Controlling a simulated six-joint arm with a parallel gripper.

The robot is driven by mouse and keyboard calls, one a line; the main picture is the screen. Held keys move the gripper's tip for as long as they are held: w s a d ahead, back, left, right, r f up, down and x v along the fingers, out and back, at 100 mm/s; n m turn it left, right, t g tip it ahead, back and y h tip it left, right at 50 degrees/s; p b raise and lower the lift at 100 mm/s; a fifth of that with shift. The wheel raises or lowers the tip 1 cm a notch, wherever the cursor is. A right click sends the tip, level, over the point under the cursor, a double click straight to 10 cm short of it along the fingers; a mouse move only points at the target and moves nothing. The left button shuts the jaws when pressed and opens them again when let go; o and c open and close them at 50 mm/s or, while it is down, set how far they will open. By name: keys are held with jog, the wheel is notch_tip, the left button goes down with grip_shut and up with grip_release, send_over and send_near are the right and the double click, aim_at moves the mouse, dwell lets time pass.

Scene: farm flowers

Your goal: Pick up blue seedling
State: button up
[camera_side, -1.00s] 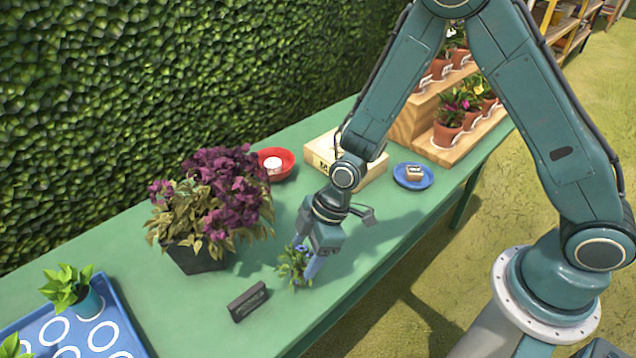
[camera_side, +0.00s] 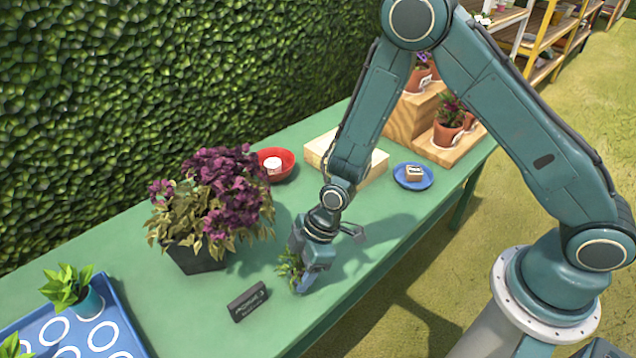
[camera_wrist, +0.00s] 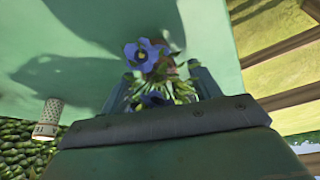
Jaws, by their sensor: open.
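The blue seedling (camera_side: 288,268) is a small green plant on the green table. In the side view my gripper hides much of it. In the wrist view the seedling (camera_wrist: 160,80) shows blue flowers and green leaves between my two fingers. My gripper (camera_side: 302,280) is low over the table, pointing down, with its fingers apart on either side of the plant. In the wrist view the gripper (camera_wrist: 162,82) is open. I cannot tell whether a finger touches the leaves.
A black block (camera_side: 247,302) lies close by at the front left. A purple-leaved potted plant (camera_side: 212,205) stands to the left. A blue tray (camera_side: 125,338), red bowl (camera_side: 288,166), wooden box (camera_side: 372,172) and blue saucer (camera_side: 425,182) are on the table (camera_side: 190,315).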

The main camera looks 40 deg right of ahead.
aim_at(299, 261)
jog(key=c, duration=1)
jog(key=shift+c, duration=0.2)
jog(key=shift+r, duration=0.15)
notch_tip(299, 261, up, 20)
dwell(0.8)
